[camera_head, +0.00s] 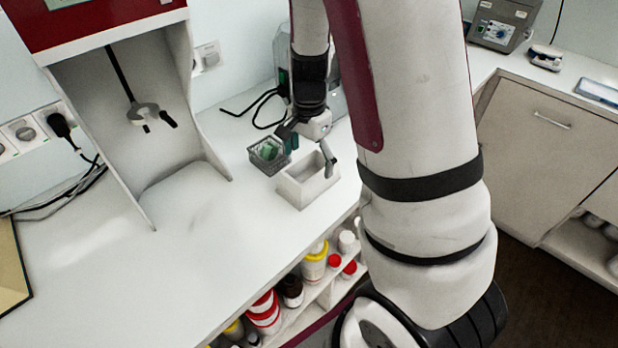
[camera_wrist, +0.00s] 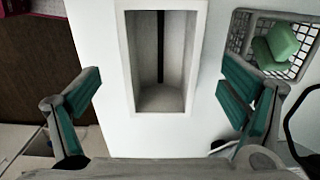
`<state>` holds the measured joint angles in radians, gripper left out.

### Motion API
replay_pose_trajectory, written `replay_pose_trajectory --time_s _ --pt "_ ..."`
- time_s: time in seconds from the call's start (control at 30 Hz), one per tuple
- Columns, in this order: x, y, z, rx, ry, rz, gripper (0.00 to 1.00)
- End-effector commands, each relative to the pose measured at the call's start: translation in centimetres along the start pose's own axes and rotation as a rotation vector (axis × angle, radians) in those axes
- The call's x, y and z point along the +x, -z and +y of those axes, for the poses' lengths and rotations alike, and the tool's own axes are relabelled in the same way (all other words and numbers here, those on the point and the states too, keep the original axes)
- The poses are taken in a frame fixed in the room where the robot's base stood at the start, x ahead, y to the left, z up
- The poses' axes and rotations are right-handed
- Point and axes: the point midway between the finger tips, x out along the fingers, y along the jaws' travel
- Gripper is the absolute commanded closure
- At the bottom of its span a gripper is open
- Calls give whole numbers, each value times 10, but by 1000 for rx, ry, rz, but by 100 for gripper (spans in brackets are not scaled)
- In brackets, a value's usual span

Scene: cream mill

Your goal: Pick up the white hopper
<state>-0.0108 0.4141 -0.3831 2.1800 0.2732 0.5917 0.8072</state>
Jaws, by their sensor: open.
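The white hopper (camera_head: 306,182) is an open-topped rectangular box standing on the white counter near its front edge. In the wrist view the hopper (camera_wrist: 128,60) is at the top centre, seen from above, with a dark slot or strip inside its far wall. My gripper (camera_head: 308,143) is above the hopper in the head view, open and empty. In the wrist view the fingers of my gripper (camera_wrist: 165,98) are spread to the left and right of the hopper, apart from it. Part of the hopper's upper end is cut off in the wrist view.
A wire basket (camera_head: 258,161) with green items stands close beside the hopper; the basket (camera_wrist: 240,32) is by the right finger in the wrist view. A red-topped cabinet (camera_head: 110,20) stands left. Bottles (camera_head: 314,262) fill shelves below. The counter's left-front part (camera_head: 230,240) is clear.

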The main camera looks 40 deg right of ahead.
Motion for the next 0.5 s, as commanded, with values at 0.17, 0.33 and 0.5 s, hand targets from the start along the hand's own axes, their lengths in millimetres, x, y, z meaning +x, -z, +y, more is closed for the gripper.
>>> replay_pose_trajectory --time_s 0.17,0.33,0.5 --pt "25 0 0 0 -3 -1 9" --pt "32 1 0 1 -1 0 9" --pt "32 1 0 0 0 0 9"
